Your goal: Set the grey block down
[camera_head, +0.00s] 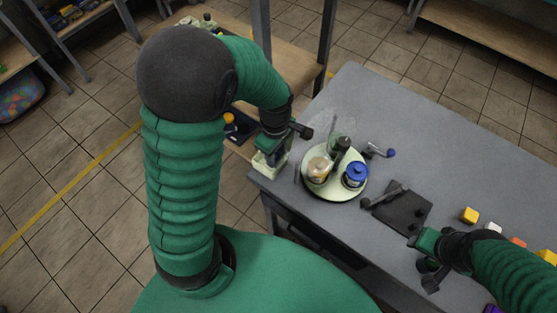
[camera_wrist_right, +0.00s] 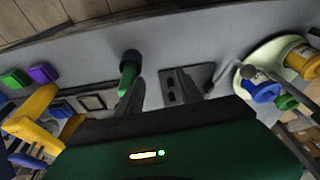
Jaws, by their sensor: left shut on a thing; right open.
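My left gripper (camera_head: 272,148) is at the left corner of the grey table, pointing down. It is shut on a pale block-like thing (camera_head: 268,165), which I take for the grey block. The gripper hides much of it, and I cannot tell whether it touches the table. My right gripper (camera_head: 432,268) is open over the table's front right part. Its two fingers also show in the right wrist view (camera_wrist_right: 158,95), with nothing held between them.
A round plate (camera_head: 318,192) holds jars, including a blue-lidded one (camera_head: 355,175). Right of it lies a dark slab (camera_head: 405,212) with a tool on it. The table's back middle (camera_head: 430,130) is clear.

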